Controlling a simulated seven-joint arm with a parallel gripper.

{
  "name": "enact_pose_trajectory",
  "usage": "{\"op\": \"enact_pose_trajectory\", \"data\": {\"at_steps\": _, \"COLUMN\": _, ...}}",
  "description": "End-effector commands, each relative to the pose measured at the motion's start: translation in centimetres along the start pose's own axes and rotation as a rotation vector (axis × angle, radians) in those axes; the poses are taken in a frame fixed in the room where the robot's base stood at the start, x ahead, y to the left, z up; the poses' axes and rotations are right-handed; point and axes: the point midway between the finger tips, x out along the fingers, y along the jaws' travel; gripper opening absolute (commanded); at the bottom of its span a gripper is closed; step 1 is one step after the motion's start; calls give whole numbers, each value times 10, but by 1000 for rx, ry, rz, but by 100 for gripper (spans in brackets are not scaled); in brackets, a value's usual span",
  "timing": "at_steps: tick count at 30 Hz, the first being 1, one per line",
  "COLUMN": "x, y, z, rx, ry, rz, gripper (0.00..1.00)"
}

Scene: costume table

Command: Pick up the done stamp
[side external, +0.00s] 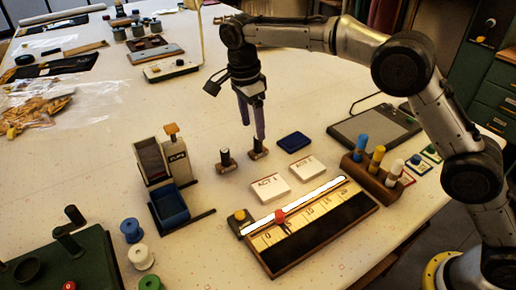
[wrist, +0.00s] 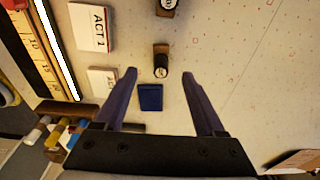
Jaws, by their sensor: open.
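Two small stamps with dark handles and wooden bases stand on the table. One stamp (side external: 258,149) is just below my gripper (side external: 253,131); the other stamp (side external: 226,161) stands to its left. In the wrist view, the nearer stamp (wrist: 161,62) lies ahead of and between the open fingertips (wrist: 159,75), and the other stamp (wrist: 167,6) is at the top edge. The pale labels on their tops are too small to read, so I cannot tell which is the done stamp. My gripper is open, empty and pointing down.
A blue ink pad (side external: 293,142) lies right of the nearer stamp. A wooden rack of coloured pegs (side external: 370,177) stands right; a blue-tray holder (side external: 170,208) stands left.

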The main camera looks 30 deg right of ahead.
Motion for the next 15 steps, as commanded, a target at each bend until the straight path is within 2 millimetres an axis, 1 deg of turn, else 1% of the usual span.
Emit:
{"op": "enact_pose_trajectory", "data": {"at_steps": 1, "x": 9, "y": 0, "z": -1, "rx": 1, "ry": 2, "rz": 3, "gripper": 72}}
{"op": "enact_pose_trajectory", "data": {"at_steps": 3, "x": 18, "y": 0, "z": -1, "rx": 1, "ry": 1, "rz": 2, "gripper": 72}}
{"op": "enact_pose_trajectory", "data": {"at_steps": 11, "x": 34, "y": 0, "z": -2, "rx": 1, "ry": 1, "rz": 2, "gripper": 72}}
{"op": "enact_pose_trajectory", "data": {"at_steps": 15, "x": 54, "y": -2, "z": -7, "rx": 1, "ry": 1, "rz": 2, "gripper": 72}}
